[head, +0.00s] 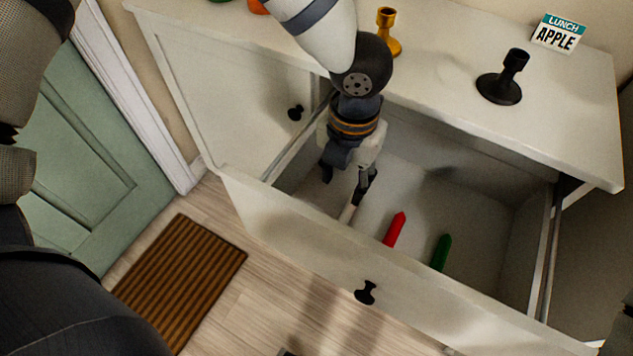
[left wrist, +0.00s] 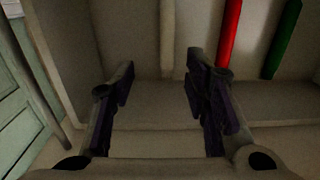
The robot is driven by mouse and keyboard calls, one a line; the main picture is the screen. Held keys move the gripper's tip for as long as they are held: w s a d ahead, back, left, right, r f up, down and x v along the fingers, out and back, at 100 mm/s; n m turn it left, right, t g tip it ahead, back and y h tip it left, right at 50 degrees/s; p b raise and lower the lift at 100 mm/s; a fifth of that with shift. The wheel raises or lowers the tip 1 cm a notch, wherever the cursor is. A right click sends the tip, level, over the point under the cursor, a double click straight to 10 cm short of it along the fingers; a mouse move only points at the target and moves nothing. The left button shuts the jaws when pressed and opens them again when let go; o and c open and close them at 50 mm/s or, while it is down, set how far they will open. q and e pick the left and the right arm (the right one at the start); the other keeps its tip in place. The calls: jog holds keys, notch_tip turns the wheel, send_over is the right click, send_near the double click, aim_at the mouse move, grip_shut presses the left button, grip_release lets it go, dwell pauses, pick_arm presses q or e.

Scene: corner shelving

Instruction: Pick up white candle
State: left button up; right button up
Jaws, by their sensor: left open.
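The white candle (head: 348,211) lies in the open drawer (head: 500,215), partly hidden by my gripper in the head view. In the left wrist view the white candle (left wrist: 167,40) shows as a pale upright stick between the two fingers, towards their tips. My left gripper (head: 346,180) reaches down into the drawer over the candle. Its fingers (left wrist: 160,78) are apart, with nothing held between them. I cannot tell whether a finger touches the candle. My right gripper does not show.
A red candle (head: 395,229) and a green candle (head: 441,252) lie to the right in the drawer. A gold holder (head: 386,32), a black holder (head: 503,80) and a lunch sign (head: 558,34) stand on the cabinet top (head: 440,60). The drawer front (head: 300,240) borders the work space.

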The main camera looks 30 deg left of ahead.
pick_arm(q)
jog(key=b, duration=0.1)
send_over(345, 216)
jog(key=f, duration=0.6)
jog(key=shift+s+a, duration=0.2)
jog(key=shift+a, duration=0.1)
jog(key=f, duration=0.6)
jog(key=shift+w+d+b, duration=0.15)
jog(key=shift+d+b, duration=0.15)
jog(key=shift+b, duration=0.1)
jog(key=shift+r, duration=0.1)
grip_shut()
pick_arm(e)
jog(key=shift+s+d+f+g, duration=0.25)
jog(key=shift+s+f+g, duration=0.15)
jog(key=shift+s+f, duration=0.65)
